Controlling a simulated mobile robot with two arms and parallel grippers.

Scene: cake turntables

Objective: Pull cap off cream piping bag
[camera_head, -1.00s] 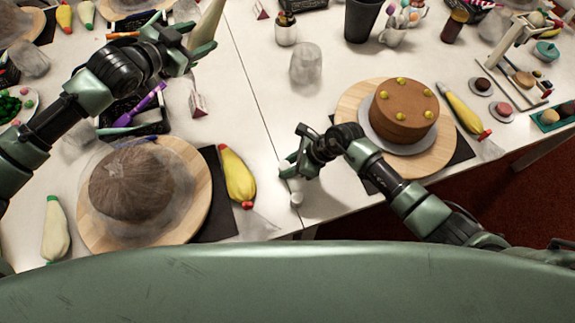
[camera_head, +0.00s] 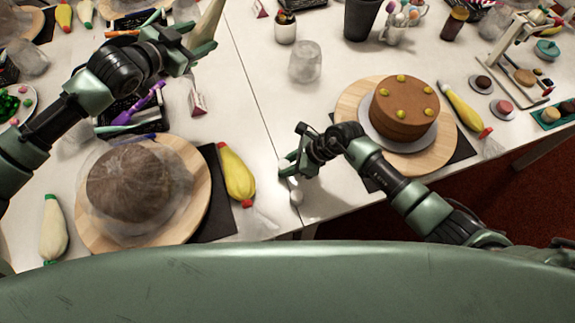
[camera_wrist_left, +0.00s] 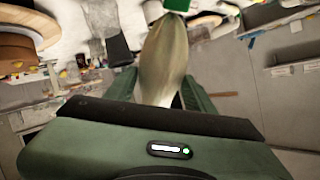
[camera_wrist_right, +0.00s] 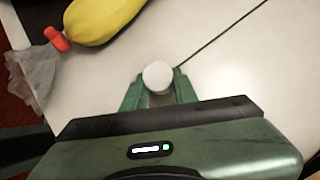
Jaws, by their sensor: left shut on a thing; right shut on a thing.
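My left gripper (camera_head: 197,50) is raised at the upper left and shut on a cream piping bag (camera_head: 208,24). In the left wrist view the pale bag (camera_wrist_left: 165,55) stands up between the fingers, with a green cap (camera_wrist_left: 177,4) at its far end, partly cut off by the frame edge. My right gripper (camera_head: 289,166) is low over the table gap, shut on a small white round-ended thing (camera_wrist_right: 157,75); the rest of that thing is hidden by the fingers. The right gripper is well apart from the bag.
A covered brown cake (camera_head: 130,185) on a round board lies left, beside a yellow bag (camera_head: 237,173) and another cream bag (camera_head: 53,230). A chocolate cake (camera_head: 405,108) stands right. A clear jar (camera_head: 304,62) stands behind my right gripper. Table between the grippers is mostly clear.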

